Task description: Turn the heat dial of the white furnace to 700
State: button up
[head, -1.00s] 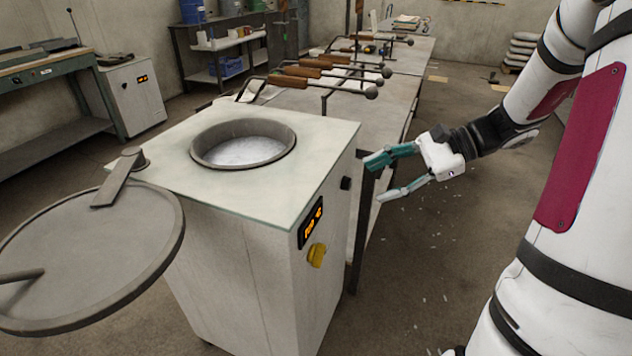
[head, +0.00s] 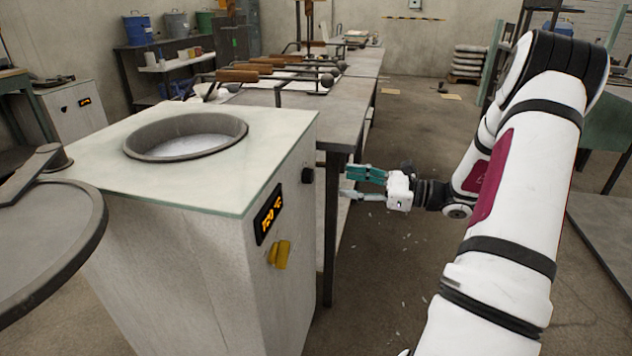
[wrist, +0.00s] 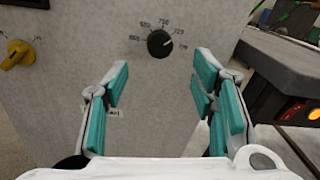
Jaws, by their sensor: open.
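The white furnace (head: 190,250) stands at left in the head view, and its panel fills much of the wrist view (wrist: 60,90). Its round black heat dial (wrist: 159,43) has a printed scale, with 700 near the top. The white pointer line points up and right, near the 720 mark. The dial also shows on the furnace's side in the head view (head: 308,175). The orange display (head: 269,214) appears to read 720 °C. My gripper (head: 345,182) is open and empty, facing the dial but apart from it. In the wrist view its teal fingers (wrist: 160,72) are spread below and either side of the dial.
A yellow knob (head: 279,254) sits under the display and also shows at the wrist view's left (wrist: 16,52). A grey table (head: 345,128) with ladles stands behind the furnace, close to my gripper. A round lid (head: 50,240) is at the left. Floor right of the table is open.

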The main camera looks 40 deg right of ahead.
aim_at(312, 176)
jog(key=b+x, duration=0.2)
jog(key=x, duration=0.7)
jog(key=c, duration=1.1)
